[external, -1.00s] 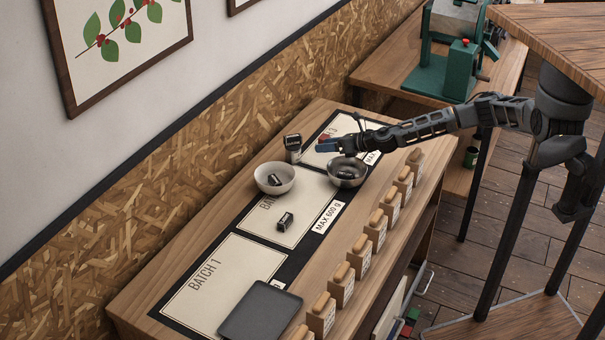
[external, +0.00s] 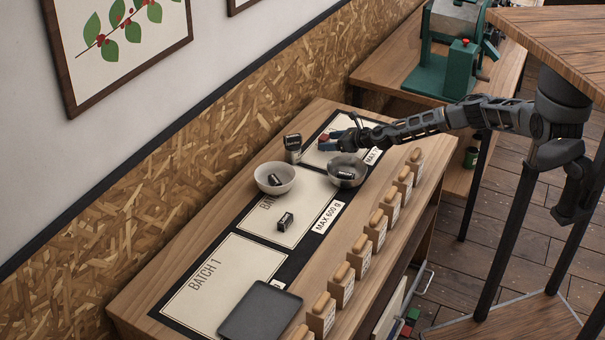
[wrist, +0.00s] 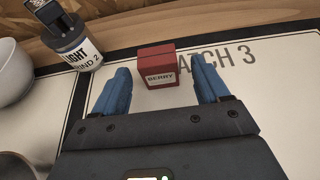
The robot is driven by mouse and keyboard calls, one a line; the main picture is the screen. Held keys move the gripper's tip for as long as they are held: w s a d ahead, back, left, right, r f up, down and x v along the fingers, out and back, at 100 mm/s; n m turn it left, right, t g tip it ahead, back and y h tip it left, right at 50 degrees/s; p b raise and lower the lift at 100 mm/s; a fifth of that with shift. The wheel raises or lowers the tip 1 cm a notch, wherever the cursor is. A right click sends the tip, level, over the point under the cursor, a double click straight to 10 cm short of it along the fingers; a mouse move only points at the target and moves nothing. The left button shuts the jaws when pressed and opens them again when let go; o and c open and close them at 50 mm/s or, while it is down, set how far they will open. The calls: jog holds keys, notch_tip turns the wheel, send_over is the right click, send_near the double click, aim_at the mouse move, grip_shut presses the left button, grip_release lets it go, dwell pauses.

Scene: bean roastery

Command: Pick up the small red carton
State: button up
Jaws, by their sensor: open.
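The small red carton (wrist: 157,67), labelled BERRY, stands upright on the BATCH 3 mat (wrist: 245,75) in the wrist view. In the external view the carton (external: 324,137) is a small red patch, mostly hidden behind my gripper. My gripper (wrist: 165,83) is open, with blue fingertips to the left and right of the carton's near side. Nothing is held. In the external view my gripper (external: 329,143) is low over the far mat. Whether a finger touches the carton cannot be told.
A canister labelled LIGHT (wrist: 72,45) stands left of the carton. A white bowl (external: 288,185) and a metal bowl (external: 359,178) each hold a dark pack. Another dark pack (external: 285,221) lies on the middle mat.

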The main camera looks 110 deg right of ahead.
jog(key=shift+w+d+f, duration=0.3)
jog(key=shift+w+d, duration=0.1)
jog(key=shift+w, duration=0.05)
jog(key=c, duration=1)
jog(key=shift+c, duration=0.2)
jog(key=shift+r, duration=0.1)
